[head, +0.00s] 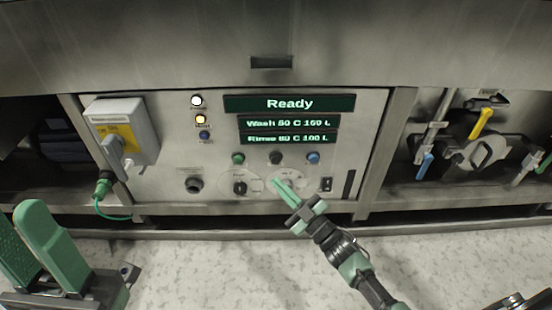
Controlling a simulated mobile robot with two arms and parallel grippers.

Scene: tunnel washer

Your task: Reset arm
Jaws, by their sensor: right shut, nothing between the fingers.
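My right gripper (280,184) reaches in from the lower right with its green fingers together and nothing between them. Its tips are in front of the right-hand dial (291,183) on the control panel and hide part of it. I cannot tell whether they touch it. My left gripper (32,243) is at the lower left, close to the camera, with its two wide green fingers apart and empty. The panel display (290,104) reads "Ready", with a wash line (289,123) and a rinse line (289,139) below.
A grey switch box (123,128) with a yellow label sticks out at the panel's left, above a green plug and cable (104,187). Yellow (482,121) and blue (425,165) valve handles sit in the recess at right. The floor in front is clear.

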